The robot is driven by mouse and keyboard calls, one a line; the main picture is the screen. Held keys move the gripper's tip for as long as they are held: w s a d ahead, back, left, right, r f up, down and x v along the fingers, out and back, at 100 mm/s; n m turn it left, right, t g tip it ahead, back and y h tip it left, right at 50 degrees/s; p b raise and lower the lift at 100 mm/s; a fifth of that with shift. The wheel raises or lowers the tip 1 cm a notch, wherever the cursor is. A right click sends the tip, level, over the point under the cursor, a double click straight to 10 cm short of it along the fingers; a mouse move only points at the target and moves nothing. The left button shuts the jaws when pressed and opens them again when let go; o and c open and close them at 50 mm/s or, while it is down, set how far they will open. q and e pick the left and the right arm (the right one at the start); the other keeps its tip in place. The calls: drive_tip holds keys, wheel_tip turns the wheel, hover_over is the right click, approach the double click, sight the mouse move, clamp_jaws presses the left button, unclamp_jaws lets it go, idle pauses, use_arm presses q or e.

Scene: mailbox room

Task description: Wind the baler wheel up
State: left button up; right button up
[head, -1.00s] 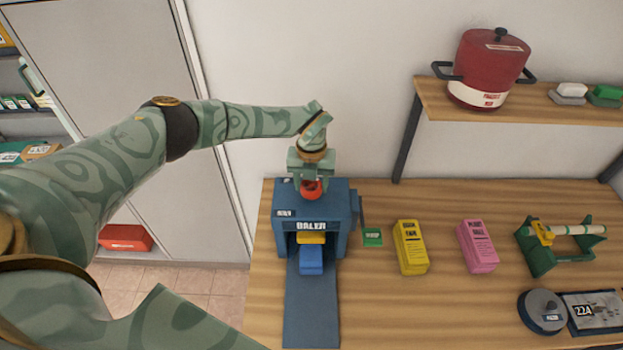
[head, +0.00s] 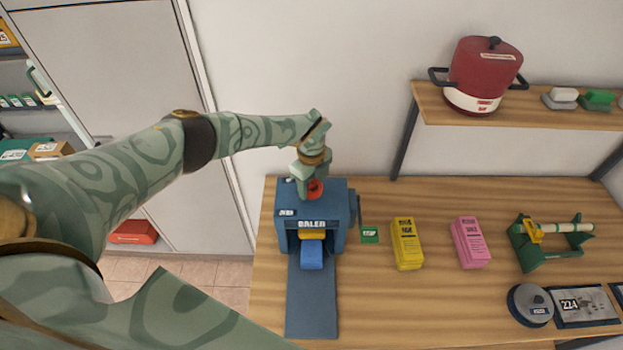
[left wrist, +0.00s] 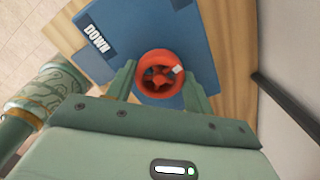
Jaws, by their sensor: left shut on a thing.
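The blue baler (head: 350,208) stands on the wooden table with its mouth facing the front. A blue block (head: 312,256) and a yellow piece (head: 312,235) show in its mouth. The red baler wheel (head: 316,189) is on top of the baler and also shows in the left wrist view (left wrist: 160,72). My left gripper (head: 308,186) is above the baler, its fingers on either side of the wheel and shut on it. A "DOWN" label (left wrist: 96,39) shows on the baler top in the left wrist view. My right gripper is not in view.
A green card (head: 369,234), a yellow pack (head: 406,244) and a pink pack (head: 470,242) stand right of the baler. A green holder (head: 552,243) and a grey disc (head: 530,305) are farther right. A red pot (head: 483,75) is on the shelf above.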

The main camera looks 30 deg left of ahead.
sight(311, 185)
use_arm(q)
drive_tip(key=n+p, duration=0.1)
drive_tip(key=n, duration=0.1)
drive_tip(key=n+p, duration=0.1)
drive_tip(key=n, duration=0.1)
drive_tip(key=shift+w+r, duration=0.1)
drive_tip(key=shift+r, duration=0.1)
drive_tip(key=shift+n+p, duration=0.55)
drive_tip(key=shift+n, duration=0.45)
drive_tip(key=shift+f+n, duration=0.1)
drive_tip(key=shift+n, duration=0.2)
drive_tip(key=o, duration=1)
wheel_tip(311, 185, up, 16)
drive_tip(key=shift+r+b, duration=0.1)
drive_tip(key=shift+b, duration=0.7)
